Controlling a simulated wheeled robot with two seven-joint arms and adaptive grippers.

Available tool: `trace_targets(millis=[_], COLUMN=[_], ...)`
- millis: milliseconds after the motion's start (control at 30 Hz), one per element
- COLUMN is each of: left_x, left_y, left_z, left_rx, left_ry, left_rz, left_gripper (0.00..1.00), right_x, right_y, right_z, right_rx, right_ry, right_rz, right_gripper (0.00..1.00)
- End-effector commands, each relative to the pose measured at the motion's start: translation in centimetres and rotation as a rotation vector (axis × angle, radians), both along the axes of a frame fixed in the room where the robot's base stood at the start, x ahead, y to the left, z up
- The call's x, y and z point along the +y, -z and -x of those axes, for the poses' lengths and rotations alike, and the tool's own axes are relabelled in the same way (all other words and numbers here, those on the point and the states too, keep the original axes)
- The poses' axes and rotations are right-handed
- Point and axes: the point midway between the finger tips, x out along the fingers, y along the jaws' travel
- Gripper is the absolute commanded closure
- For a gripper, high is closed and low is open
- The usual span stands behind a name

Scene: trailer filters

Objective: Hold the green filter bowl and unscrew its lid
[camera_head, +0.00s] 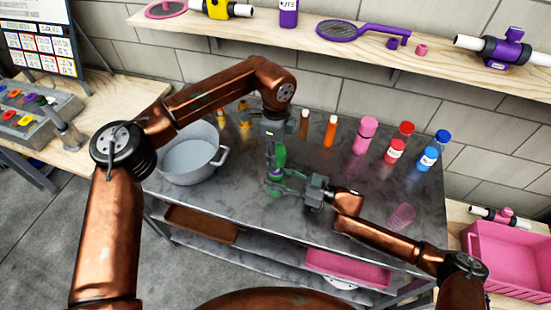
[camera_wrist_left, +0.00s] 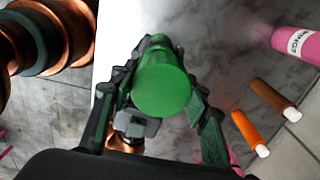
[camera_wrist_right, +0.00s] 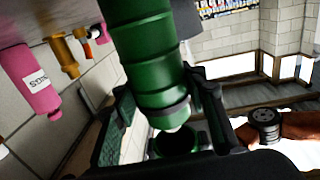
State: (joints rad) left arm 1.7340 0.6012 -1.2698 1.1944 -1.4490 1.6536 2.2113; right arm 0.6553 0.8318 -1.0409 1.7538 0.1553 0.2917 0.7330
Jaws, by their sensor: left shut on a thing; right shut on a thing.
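The green filter bowl (camera_head: 280,154) is held above the grey metal table, between both grippers, in the middle of the head view. My left gripper (camera_head: 275,160) reaches down from above and is shut on its upper part. The left wrist view shows a smooth round green end (camera_wrist_left: 163,90) between the fingers. My right gripper (camera_head: 272,182) comes in from the right, lower down, and is shut on the filter. The right wrist view shows its ribbed green body (camera_wrist_right: 150,55) between the fingers. The seam between lid and bowl is largely hidden by the fingers.
A grey pot (camera_head: 188,160) stands on the table (camera_head: 240,200) to the left. Several coloured bottles, including a pink bottle (camera_head: 365,135), stand along the back and right. A translucent pink item (camera_head: 402,217) is at the front right. A shelf (camera_head: 350,48) runs above the back.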

Motion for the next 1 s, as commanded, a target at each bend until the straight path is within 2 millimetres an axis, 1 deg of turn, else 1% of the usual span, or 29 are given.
trace_targets(millis=[100,133,433,667,767,867,1000], left_x=[0.0,0.0,0.0,0.0,0.0,0.0,0.0], left_y=[0.1,0.1,0.1,0.1,0.1,0.1,0.1], left_z=[0.0,0.0,0.0,0.0,0.0,0.0,0.0], left_rx=[0.001,0.001,0.001,0.001,0.001,0.001,0.001], left_ry=[0.0,0.0,0.0,0.0,0.0,0.0,0.0], left_rz=[0.0,0.0,0.0,0.001,0.001,0.001,0.001], left_gripper=[0.86,0.86,0.86,0.86,0.86,0.86,0.86], right_x=[0.0,0.0,0.0,0.0,-0.4,-1.6,-3.8], right_y=[0.0,0.0,0.0,0.0,0.1,0.1,0.2], right_z=[0.0,0.0,0.0,0.0,0.1,0.5,1.4], right_rx=[0.0,0.0,0.0,0.0,0.0,0.001,0.002], right_ry=[0.001,0.001,0.0,0.0,0.001,0.003,0.003], right_rz=[0.001,0.001,0.0,0.0,0.001,0.003,0.004], right_gripper=[1.0,0.61,0.4,0.4,0.4,0.4,0.4])
